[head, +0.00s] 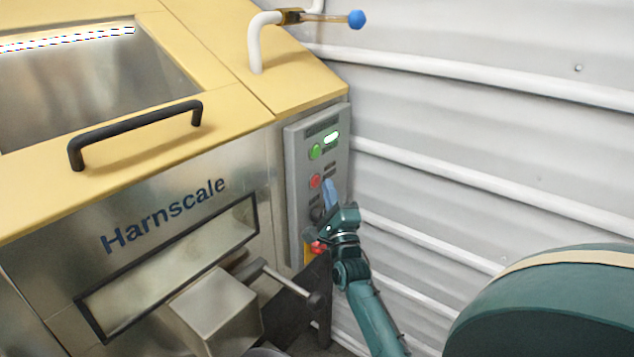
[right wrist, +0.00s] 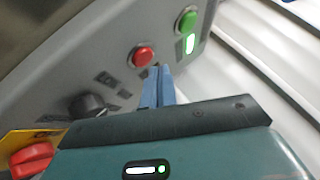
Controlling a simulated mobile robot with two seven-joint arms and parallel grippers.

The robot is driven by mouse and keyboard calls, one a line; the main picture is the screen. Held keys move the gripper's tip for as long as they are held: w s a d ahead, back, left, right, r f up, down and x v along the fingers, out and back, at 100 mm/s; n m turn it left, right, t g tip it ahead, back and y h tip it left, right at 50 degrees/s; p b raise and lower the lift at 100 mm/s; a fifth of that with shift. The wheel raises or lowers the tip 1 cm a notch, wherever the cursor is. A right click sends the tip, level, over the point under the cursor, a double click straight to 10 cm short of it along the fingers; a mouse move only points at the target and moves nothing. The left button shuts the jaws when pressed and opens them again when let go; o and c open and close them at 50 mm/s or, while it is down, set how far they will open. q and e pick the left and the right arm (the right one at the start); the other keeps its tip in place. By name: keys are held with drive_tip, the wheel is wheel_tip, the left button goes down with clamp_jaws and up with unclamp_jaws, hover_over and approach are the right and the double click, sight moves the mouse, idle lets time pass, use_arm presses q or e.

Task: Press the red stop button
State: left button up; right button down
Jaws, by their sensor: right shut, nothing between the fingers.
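The red stop button (head: 315,181) sits on the grey control panel (head: 297,165) of the machine, below a green button (head: 315,151). In the right wrist view the red button (right wrist: 143,56) shows whole, with the green button (right wrist: 187,21) farther up and right. My right gripper (head: 327,184) is shut and empty, its blue fingers just beside and below the red button. In the right wrist view the fingertips (right wrist: 160,72) lie close below and right of the button. I cannot tell whether they touch the panel. My left gripper is not in view.
A lit white indicator (head: 331,137) is by the green button. A black knob (right wrist: 87,105) and a larger red knob on yellow (right wrist: 32,158) are lower on the panel. A lever handle (head: 318,300) sticks out below. A ribbed wall (head: 480,150) stands close on the right.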

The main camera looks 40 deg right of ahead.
drive_tip(key=shift+w, duration=0.1)
drive_tip(key=shift+w+a, duration=0.15)
drive_tip(key=shift+w, duration=0.2)
drive_tip(key=shift+w+a+b, duration=0.1)
drive_tip(key=shift+w+b, duration=0.3)
idle(0.7)
drive_tip(key=shift+s, duration=0.1)
drive_tip(key=shift+s+d+p, duration=0.2)
drive_tip(key=shift+s+p, duration=0.2)
drive_tip(key=shift+s, duration=0.3)
drive_tip(key=shift+s, duration=0.1)
drive_tip(key=s+p, duration=0.1)
drive_tip(key=s, duration=0.1)
drive_tip(key=s+d, duration=0.1)
drive_tip(key=s, duration=0.1)
drive_tip(key=shift+s+d+p, duration=0.2)
drive_tip(key=shift+s+p, duration=0.15)
